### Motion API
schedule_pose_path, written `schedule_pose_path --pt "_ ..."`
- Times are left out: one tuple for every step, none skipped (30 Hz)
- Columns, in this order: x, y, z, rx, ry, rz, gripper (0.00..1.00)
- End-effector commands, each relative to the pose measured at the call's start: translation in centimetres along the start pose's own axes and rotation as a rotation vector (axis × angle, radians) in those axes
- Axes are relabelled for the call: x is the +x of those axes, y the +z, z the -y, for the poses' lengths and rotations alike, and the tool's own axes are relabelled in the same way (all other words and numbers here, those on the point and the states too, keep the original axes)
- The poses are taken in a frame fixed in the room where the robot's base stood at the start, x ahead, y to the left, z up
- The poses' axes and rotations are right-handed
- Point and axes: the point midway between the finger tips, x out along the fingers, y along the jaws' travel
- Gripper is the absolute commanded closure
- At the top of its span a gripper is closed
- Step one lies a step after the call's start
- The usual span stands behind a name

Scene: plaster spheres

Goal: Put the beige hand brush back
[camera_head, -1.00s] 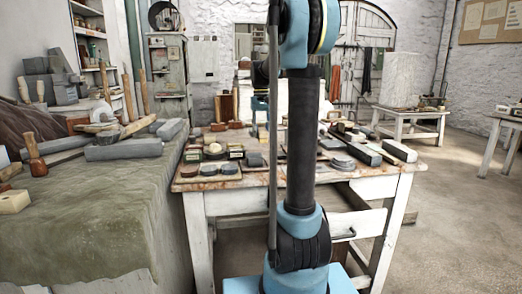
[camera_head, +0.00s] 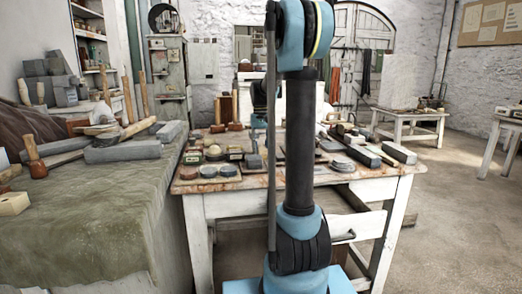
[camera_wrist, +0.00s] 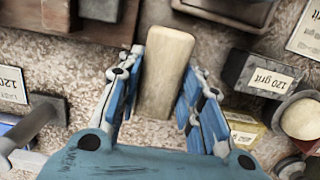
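A long pale beige block with rounded ends (camera_wrist: 168,72), which looks like the back of the beige hand brush, lies on the worn tabletop in the wrist view. No bristles show from above. My gripper (camera_wrist: 160,100) is open, with its blue-padded fingers on either side of the block's near part. A gap shows at the right finger; the left finger is very close to the block, and I cannot tell if it touches. In the head view my arm hides the brush and the gripper.
In the wrist view, a dark box marked "120 grit" (camera_wrist: 262,76) and a round pale knob (camera_wrist: 301,119) lie right of the gripper. A dark-handled tool (camera_wrist: 35,125) lies left.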

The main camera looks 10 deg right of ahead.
Motion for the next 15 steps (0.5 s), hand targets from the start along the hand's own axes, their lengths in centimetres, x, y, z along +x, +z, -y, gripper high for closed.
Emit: schedule_pose_path --pt "-0.02 0.0 0.0 0.0 0.0 0.0 0.52" --pt "-0.02 0.0 -0.01 0.0 0.0 0.0 0.48" --pt "-0.03 0.0 -0.01 0.0 0.0 0.0 0.48" --pt "-0.03 0.0 -0.01 0.0 0.0 0.0 0.48" --pt "-0.03 0.0 -0.01 0.0 0.0 0.0 0.48" --pt "-0.03 0.0 -0.02 0.0 0.0 0.0 0.48" --pt "-0.03 0.0 -0.02 0.0 0.0 0.0 0.48" --pt "-0.04 0.0 -0.02 0.0 0.0 0.0 0.48" --pt "-0.04 0.0 -0.02 0.0 0.0 0.0 0.48" --pt "-0.04 0.0 -0.02 0.0 0.0 0.0 0.48" --pt "-0.05 0.0 -0.03 0.0 0.0 0.0 0.48" --pt "-0.11 0.01 -0.04 0.001 0.0 0.0 0.48" --pt "-0.19 0.02 -0.04 0.001 0.0 0.0 0.48" --pt "-0.32 0.02 -0.05 0.001 0.0 0.0 0.48" --pt "-0.59 0.01 -0.06 0.001 0.0 0.0 0.48"
